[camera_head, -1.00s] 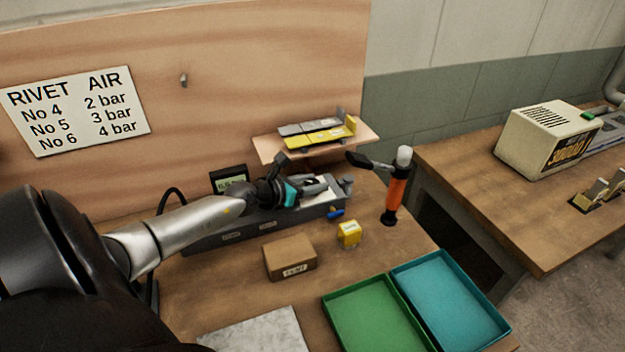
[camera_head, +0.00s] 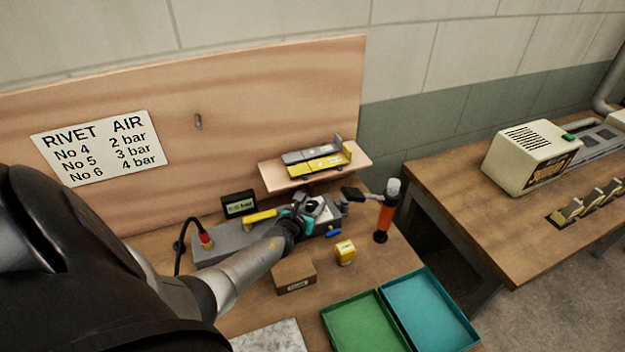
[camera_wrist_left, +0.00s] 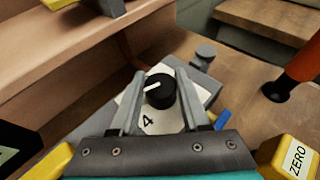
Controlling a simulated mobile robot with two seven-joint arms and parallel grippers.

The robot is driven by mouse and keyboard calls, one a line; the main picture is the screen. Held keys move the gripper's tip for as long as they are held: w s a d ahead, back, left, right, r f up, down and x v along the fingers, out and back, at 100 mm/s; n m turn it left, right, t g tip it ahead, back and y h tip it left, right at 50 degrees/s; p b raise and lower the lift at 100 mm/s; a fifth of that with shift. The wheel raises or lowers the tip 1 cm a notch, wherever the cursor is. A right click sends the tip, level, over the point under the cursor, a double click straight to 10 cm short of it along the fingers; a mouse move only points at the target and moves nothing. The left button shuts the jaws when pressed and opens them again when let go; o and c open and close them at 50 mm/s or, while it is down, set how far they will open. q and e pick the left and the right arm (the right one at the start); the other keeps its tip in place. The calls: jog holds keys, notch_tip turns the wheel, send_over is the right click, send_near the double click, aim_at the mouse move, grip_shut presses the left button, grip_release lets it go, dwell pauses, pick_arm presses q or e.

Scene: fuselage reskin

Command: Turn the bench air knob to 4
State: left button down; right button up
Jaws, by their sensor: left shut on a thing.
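The air knob (camera_wrist_left: 159,90) is black with a white pointer line and sits on a pale dial plate in the left wrist view. The pointer line slants toward the left. A printed 4 (camera_wrist_left: 147,121) shows on the plate below the knob; other marks are hidden. My left gripper (camera_wrist_left: 158,92) has a finger on each side of the knob and is shut on it. In the head view my left gripper (camera_head: 303,212) is at the right part of the grey bench unit (camera_head: 222,244) and covers most of the knob. My right gripper is not in view.
An orange-handled tool (camera_head: 385,215) stands right of the unit. A yellow ZERO block (camera_head: 345,252) and a brown box (camera_head: 293,275) lie in front. A shelf (camera_head: 354,164) holds yellow and grey parts. Green (camera_head: 352,325) and teal (camera_head: 425,305) trays lie at the front right.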

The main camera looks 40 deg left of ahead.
pick_arm(q)
jog(key=shift+w+r+n+y+p, duration=0.1)
jog(key=shift+r+n+y+p, duration=0.1)
jog(key=shift+n+y+p, duration=0.4)
jog(key=shift+d+f+n+g+y+p, duration=0.1)
jog(key=shift+n+g+y+p, duration=0.3)
jog(key=shift+n+g+y, duration=0.35)
jog(key=shift+f+n+g+y, duration=0.1)
jog(key=shift+n+g+y, duration=0.35)
jog(key=shift+n+y, duration=0.4)
jog(key=shift+n+g+y+b, duration=0.65)
jog(key=shift+n+g+y, duration=0.35)
jog(key=shift+n+g, duration=0.15)
jog(key=shift+n, duration=0.25)
jog(key=shift+c, duration=1.9)
grip_release()
